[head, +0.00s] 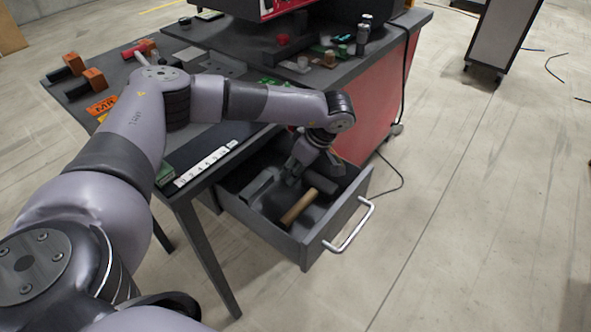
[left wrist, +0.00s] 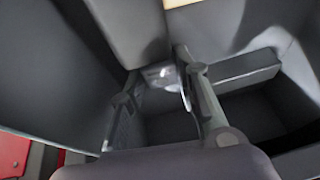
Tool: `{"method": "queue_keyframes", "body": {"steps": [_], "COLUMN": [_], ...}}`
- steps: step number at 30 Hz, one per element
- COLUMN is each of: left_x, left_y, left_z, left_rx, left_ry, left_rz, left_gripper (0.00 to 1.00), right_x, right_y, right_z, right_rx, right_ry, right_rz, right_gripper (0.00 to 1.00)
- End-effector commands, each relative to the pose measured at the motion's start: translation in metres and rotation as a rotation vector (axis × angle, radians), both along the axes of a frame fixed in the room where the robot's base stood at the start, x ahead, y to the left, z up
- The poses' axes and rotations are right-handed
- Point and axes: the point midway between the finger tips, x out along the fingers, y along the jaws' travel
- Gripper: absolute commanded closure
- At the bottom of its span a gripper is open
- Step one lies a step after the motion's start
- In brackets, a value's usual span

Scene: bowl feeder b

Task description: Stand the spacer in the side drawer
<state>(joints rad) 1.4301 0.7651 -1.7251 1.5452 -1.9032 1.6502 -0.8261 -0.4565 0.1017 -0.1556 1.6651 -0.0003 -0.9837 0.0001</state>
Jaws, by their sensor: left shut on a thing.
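The side drawer (head: 338,218) stands pulled out under the workbench. My left gripper (head: 293,174) reaches down into it, near its middle. In the left wrist view my left gripper (left wrist: 160,72) is shut on a small shiny metal piece, which looks like the spacer (left wrist: 167,76). The piece is partly covered by the fingers, and the gripper hides it in the head view. I cannot tell whether it touches the drawer floor or stands upright. My right gripper is in neither view.
A wooden-handled tool (head: 299,206) lies in the drawer beside the gripper; grey blocks or dividers are close by. The drawer walls are near the fingers. The bench top (head: 215,105) holds orange-brown blocks, a red hammer and a labelled white strip. A cable (head: 401,172) lies on the floor.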

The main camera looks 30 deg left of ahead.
Motion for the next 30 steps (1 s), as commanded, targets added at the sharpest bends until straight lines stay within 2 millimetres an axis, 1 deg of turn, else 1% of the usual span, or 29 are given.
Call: {"method": "queue_keyframes", "body": {"steps": [5, 6, 10, 18, 22, 26, 30], "left_x": [0.001, 0.000, 0.000, 0.001, 0.001, 0.003, 0.005], "left_y": [0.000, 0.000, 0.000, 0.000, -0.004, -0.012, -0.025], "left_z": [0.000, 0.000, 0.000, 0.000, 0.008, 0.029, 0.057], "left_rx": [-0.001, -0.001, -0.001, -0.001, -0.002, -0.003, -0.003], "left_ry": [-0.002, -0.002, -0.002, -0.002, -0.004, -0.007, -0.007], "left_rz": [0.000, -0.001, -0.001, 0.000, -0.001, -0.003, -0.003], "left_gripper": [0.99, 0.70, 0.62, 0.62, 0.62, 0.62, 0.62], "right_x": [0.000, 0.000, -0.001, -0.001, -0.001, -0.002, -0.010], "right_y": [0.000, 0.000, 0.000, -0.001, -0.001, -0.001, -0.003], "right_z": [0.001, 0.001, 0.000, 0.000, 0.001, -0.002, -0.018], "right_rx": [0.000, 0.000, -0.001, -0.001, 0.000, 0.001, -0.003], "right_ry": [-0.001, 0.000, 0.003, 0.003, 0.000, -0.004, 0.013], "right_rz": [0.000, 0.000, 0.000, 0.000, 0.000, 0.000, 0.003], "right_gripper": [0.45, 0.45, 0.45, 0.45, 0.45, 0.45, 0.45]}}
